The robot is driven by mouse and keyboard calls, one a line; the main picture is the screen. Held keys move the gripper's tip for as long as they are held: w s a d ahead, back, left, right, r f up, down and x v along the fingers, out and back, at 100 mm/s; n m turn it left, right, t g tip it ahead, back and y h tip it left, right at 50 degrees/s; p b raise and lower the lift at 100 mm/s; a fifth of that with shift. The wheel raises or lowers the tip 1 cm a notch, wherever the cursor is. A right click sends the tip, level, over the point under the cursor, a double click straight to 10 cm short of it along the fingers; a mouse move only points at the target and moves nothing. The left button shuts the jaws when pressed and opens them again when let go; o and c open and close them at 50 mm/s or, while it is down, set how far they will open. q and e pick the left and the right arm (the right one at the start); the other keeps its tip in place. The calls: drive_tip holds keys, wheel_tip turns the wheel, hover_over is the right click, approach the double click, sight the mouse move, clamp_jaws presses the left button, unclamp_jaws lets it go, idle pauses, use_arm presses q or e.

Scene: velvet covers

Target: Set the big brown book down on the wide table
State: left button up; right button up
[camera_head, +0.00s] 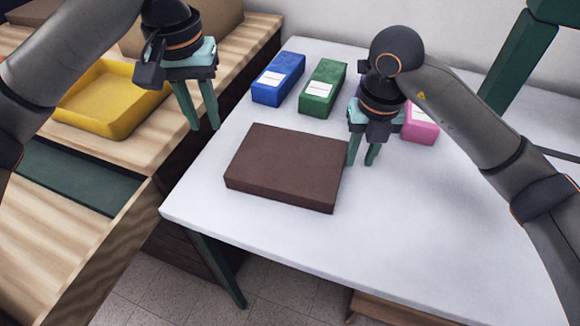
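The big brown book (287,167) lies flat on the wide white table (400,240), near its front left part. My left gripper (205,128) is open and empty, above the gap between the table and the wooden unit, up and left of the book. My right gripper (360,164) is beside the book's right end, with its fingers pointing down and a gap between them. Its left finger appears right at the book's edge; I cannot tell whether they touch.
A blue box (278,76), a green box (323,90) and a pink box (420,128), partly hidden by my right arm, stand behind the book. A yellow tray (108,100) sits on the wooden unit (50,235) at left. The table's front and right are clear.

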wheel_tip(320, 180, up, 12)
drive_tip(key=shift+s+d, duration=0.15)
drive_tip(key=shift+s, duration=0.25)
idle(0.4)
drive_tip(key=shift+s+f, duration=0.1)
drive_tip(key=shift+s, duration=0.05)
idle(0.4)
